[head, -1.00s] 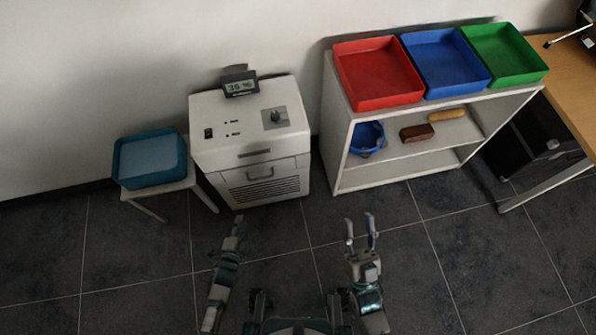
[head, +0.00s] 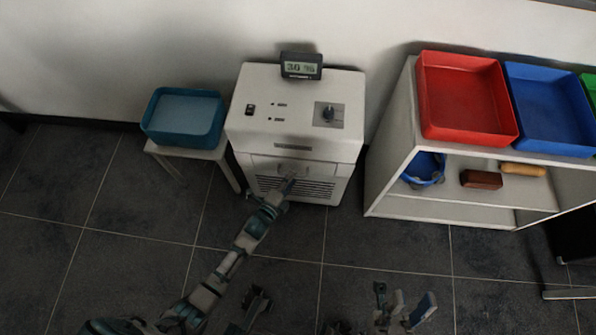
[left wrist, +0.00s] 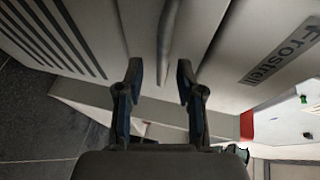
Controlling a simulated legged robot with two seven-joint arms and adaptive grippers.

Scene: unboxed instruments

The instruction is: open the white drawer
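The white drawer (head: 325,176) is the front of a white cabinet (head: 262,127), with a vent grille and a bar handle; it looks shut. My left gripper (head: 288,185) is at the drawer front and hides part of the handle in the head view. In the left wrist view, my left gripper (left wrist: 158,78) is open, and the handle (left wrist: 167,40) runs between the lines of its two fingers, just beyond the tips; contact cannot be told.
A small white table with a teal tray (head: 183,137) stands left of the cabinet. A white shelf (head: 392,165) with red (head: 465,133) and blue (head: 550,143) trays stands right. A display (head: 301,66) sits on the cabinet. The dark tiled floor in front is clear.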

